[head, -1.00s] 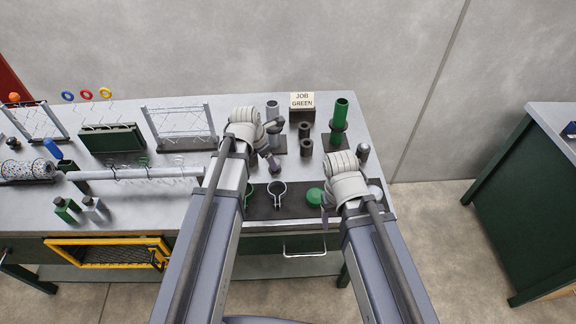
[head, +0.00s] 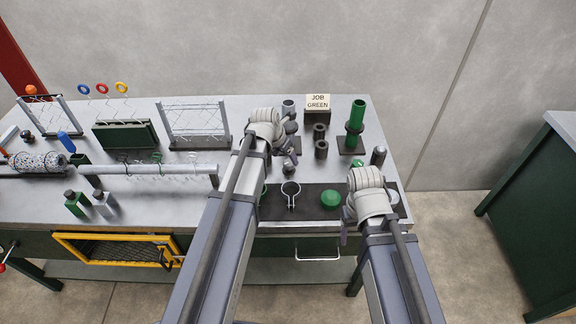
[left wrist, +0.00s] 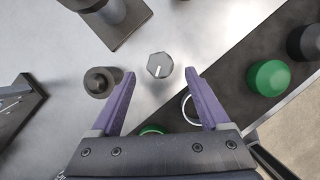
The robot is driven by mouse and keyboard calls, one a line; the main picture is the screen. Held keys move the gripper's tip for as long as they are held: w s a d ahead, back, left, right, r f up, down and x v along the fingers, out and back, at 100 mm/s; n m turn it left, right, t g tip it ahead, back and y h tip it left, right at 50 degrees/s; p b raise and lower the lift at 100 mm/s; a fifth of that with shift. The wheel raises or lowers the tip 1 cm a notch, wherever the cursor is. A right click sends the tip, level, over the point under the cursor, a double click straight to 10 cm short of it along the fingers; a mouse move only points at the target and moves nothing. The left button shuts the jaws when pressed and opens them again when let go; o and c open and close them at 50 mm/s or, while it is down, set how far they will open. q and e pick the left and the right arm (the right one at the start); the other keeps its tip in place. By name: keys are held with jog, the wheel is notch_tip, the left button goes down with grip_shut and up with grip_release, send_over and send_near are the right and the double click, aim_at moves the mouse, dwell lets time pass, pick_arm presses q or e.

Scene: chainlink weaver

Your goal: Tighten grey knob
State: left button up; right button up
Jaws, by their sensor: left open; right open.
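A grey faceted knob (left wrist: 159,65) with a white mark on its top stands on the light bench top in the left wrist view. My left gripper (left wrist: 160,74) is open, with its two purple fingers on either side of the knob's near side and apart from it. In the head view my left gripper (head: 291,154) is over the bench near the dark strip, and I cannot make out the knob there. My right gripper (head: 345,232) is open at the bench's front edge, partly hidden by its own wrist.
A dark stepped cylinder (left wrist: 99,83) stands left of the knob. A green dome (head: 331,198) and a ring clamp (head: 290,190) are on the dark strip. A green tube (head: 356,112) and a "JOB GREEN" sign (head: 317,102) stand behind. Racks fill the bench's left.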

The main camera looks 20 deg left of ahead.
aim_at(289, 162)
pick_arm(q)
jog(key=b+x, duration=0.3)
jog(key=x, duration=0.1)
jog(key=shift+f, duration=0.2)
jog(key=shift+r, duration=0.1)
grip_shut()
dwell(0.4)
